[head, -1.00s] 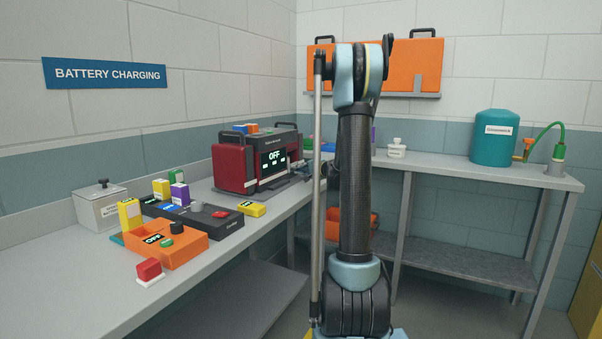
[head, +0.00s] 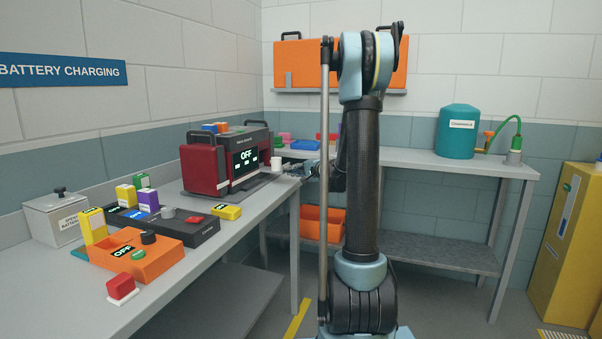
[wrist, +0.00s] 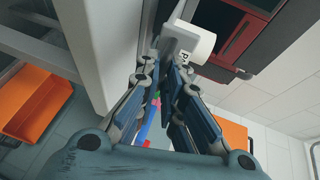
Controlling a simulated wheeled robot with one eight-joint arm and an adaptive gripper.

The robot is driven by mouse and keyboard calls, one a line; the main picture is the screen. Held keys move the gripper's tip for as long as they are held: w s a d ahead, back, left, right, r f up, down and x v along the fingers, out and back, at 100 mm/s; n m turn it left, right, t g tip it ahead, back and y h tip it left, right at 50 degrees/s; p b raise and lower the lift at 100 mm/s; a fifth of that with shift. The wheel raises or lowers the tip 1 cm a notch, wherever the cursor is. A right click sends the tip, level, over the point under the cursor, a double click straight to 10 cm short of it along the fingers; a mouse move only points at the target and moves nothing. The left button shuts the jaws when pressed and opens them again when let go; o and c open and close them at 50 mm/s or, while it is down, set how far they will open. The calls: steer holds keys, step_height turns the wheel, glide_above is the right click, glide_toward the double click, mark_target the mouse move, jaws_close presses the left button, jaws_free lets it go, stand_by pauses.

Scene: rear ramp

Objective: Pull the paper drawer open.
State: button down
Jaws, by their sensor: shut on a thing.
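The paper drawer is at the right side of the red and black machine (head: 226,160) on the left bench. A white roll-shaped piece (head: 277,165) stands out beside that machine, and it shows large in the wrist view (wrist: 198,40) with a small tag marked "P" next to it. My gripper (wrist: 174,48) has its fingers closed together on a grey part just in front of the white piece, which I take for the drawer's handle. The fingers hide most of that part. In the head view my arm hides some of the gripper.
The left bench (head: 130,316) holds an orange OFF box (head: 150,262), a black tray with coloured blocks, and a red button block (head: 121,287). An orange bin (head: 322,222) sits under the back bench. A yellow cabinet (head: 565,250) stands right. Floor between is open.

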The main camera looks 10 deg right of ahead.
steer(key=shift+s+f, duration=0.1)
steer(key=shift+s, duration=0.1)
steer(key=c, duration=2)
jaws_free()
steer(key=shift+w, duration=0.1)
steer(key=v, duration=1.2)
